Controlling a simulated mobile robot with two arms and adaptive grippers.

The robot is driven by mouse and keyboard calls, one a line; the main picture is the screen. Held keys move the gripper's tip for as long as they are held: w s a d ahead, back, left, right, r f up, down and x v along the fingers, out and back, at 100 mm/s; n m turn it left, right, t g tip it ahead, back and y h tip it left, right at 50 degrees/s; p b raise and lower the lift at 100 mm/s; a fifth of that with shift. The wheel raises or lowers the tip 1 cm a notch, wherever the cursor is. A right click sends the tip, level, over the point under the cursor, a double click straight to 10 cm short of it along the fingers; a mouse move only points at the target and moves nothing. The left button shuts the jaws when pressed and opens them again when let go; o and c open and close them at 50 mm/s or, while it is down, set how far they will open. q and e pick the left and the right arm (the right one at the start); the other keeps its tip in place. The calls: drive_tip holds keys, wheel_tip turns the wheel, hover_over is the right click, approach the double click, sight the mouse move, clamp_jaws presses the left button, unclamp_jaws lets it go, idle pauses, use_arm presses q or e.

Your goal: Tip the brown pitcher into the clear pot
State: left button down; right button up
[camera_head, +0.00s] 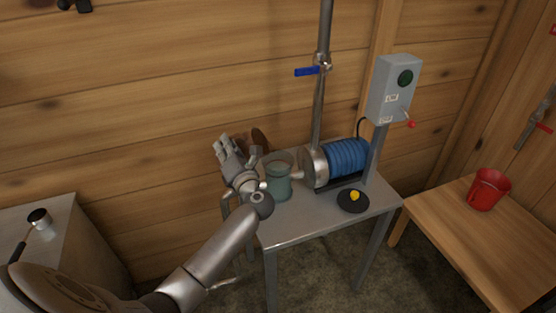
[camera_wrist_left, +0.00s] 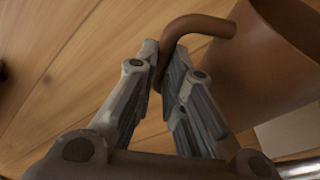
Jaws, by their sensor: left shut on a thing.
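The brown pitcher (camera_head: 260,139) is mostly hidden behind my left gripper (camera_head: 237,152) in the head view. The left wrist view shows the pitcher's body (camera_wrist_left: 275,70) and its curved handle (camera_wrist_left: 200,26) close up. My left gripper (camera_wrist_left: 168,62) is shut on that handle. The clear pot (camera_head: 278,184), greenish and see-through, stands on the grey table just right of and below the gripper. The pitcher is held up at the pot's back left; how far it tilts, I cannot tell. The contents of both are not clear to see. My right gripper is out of view.
The grey table (camera_head: 298,228) also bears a blue ribbed cylinder (camera_head: 347,156) beside a metal pipe, and a black dish (camera_head: 352,203) with a yellow piece. A grey switch box (camera_head: 393,88) stands behind. A red bucket (camera_head: 488,190) is on a wooden bench at right.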

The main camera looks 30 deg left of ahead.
sight(216, 158)
use_arm(q)
drive_tip(key=a+f+n+h+p, duration=0.1)
drive_tip(key=s+a+f+n+h+p, duration=0.1)
drive_tip(key=a+f+n+g+h+p, duration=0.1)
drive_tip(key=f, duration=0.1)
drive_tip(key=shift+s+f+n, duration=0.1)
drive_tip(key=shift+s+n, duration=0.15)
drive_tip(key=shift+n, duration=0.05)
wheel_tip(216, 158, down, 3)
drive_tip(key=s+a+n+h+p, duration=0.1)
drive_tip(key=a+n+h+p, duration=0.25)
drive_tip(key=p, duration=0.25)
wheel_tip(216, 158, up, 7)
drive_tip(key=p, duration=0.8)
drive_tip(key=shift+s+d, duration=0.25)
drive_tip(key=shift+d, duration=0.15)
